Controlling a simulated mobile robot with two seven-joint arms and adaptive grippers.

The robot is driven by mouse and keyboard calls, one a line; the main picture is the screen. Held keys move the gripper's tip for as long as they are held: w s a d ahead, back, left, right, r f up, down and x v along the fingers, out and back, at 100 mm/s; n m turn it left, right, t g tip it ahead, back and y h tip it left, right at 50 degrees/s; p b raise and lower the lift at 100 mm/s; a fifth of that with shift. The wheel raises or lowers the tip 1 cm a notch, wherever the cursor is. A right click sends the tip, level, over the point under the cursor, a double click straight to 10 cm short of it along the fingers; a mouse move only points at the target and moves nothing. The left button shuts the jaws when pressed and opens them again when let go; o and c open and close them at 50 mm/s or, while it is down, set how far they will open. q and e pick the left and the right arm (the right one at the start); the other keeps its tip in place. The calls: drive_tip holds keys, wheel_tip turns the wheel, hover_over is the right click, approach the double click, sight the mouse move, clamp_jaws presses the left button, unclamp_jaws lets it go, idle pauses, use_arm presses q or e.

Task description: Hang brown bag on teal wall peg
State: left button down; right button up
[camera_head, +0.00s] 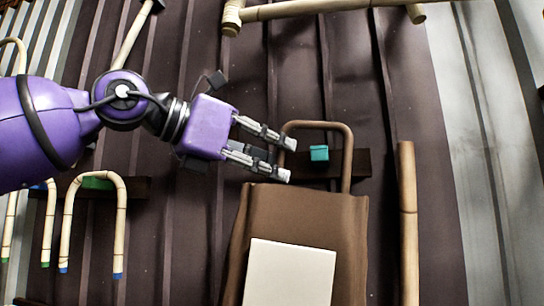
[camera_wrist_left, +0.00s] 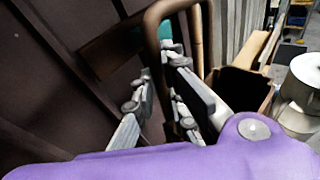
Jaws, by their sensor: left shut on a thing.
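The brown bag (camera_head: 305,218) hangs upright in the head view, with a pale panel on its front and a rigid brown arched handle (camera_head: 347,150) on top. My left gripper (camera_head: 287,160) comes in from the left and is shut on the left side of the handle. The teal peg (camera_head: 319,153) sits on a dark wall board and shows inside the handle's arch, below its top bar. In the left wrist view the handle (camera_wrist_left: 152,30) passes by the fingers, and a part of the teal peg (camera_wrist_left: 136,36) shows behind it. My right gripper is not in view.
A green peg (camera_head: 97,183) on another board holds a bent rattan piece (camera_head: 121,200) at left. A straight rattan pole (camera_head: 408,220) stands right of the bag. A horizontal rattan pole (camera_head: 320,8) is above. The dark ribbed wall (camera_head: 325,70) between is clear.

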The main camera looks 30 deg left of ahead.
use_arm(q)
drive_tip(key=shift+w+a+f+b, duration=0.15)
drive_tip(key=shift+w+b, duration=0.2)
drive_tip(key=shift+w, duration=0.4)
drive_tip(key=shift+w+a+f+b, duration=0.15)
drive_tip(key=shift+w+b, duration=0.15)
drive_tip(key=shift+w, duration=0.4)
drive_tip(key=w, duration=0.1)
drive_tip(key=w+b, duration=0.1)
drive_tip(key=w+a+f+b, duration=0.1)
drive_tip(key=shift+w+f, duration=0.1)
drive_tip(key=shift+w, duration=0.2)
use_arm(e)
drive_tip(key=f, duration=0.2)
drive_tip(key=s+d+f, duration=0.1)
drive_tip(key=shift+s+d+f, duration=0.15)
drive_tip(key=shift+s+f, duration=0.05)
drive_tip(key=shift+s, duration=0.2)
use_arm(q)
drive_tip(key=c, duration=1.7)
unclamp_jaws()
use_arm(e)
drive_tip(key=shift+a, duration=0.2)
